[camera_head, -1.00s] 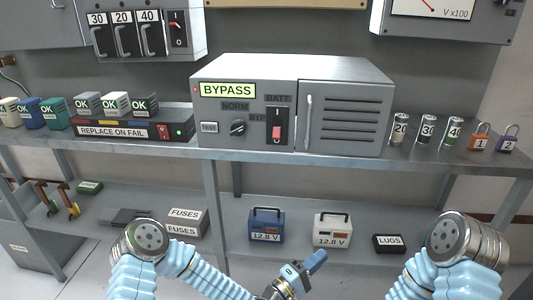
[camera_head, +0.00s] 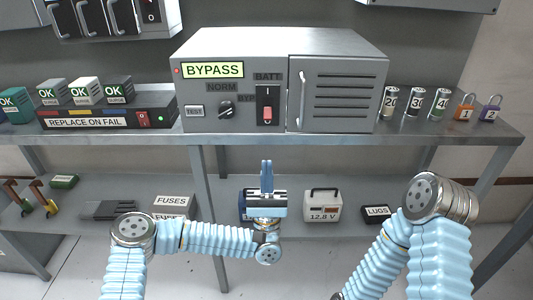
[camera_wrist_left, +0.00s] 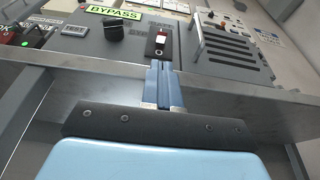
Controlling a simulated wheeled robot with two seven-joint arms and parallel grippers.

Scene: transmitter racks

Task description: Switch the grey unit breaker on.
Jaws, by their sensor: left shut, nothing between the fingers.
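The grey unit (camera_head: 270,75) stands on the shelf with a lit BYPASS display (camera_head: 212,70). Its breaker (camera_head: 267,113) is a red lever on a black plate, under the BATT label; the lever sits in the lower half of the plate. The breaker also shows in the left wrist view (camera_wrist_left: 161,38). My left gripper (camera_head: 266,163) is shut and empty, pointing up, in front of and below the shelf edge. In the left wrist view its blue fingers (camera_wrist_left: 160,68) point towards the breaker and are apart from it. My right arm shows, but its gripper is out of view.
The shelf's front edge (camera_head: 350,142) lies between my left gripper and the unit. A rotary knob (camera_head: 225,108) is left of the breaker, and a door handle (camera_head: 301,100) is right of it. A status box (camera_head: 105,121) stands to the left. Fuses and padlocks stand to the right.

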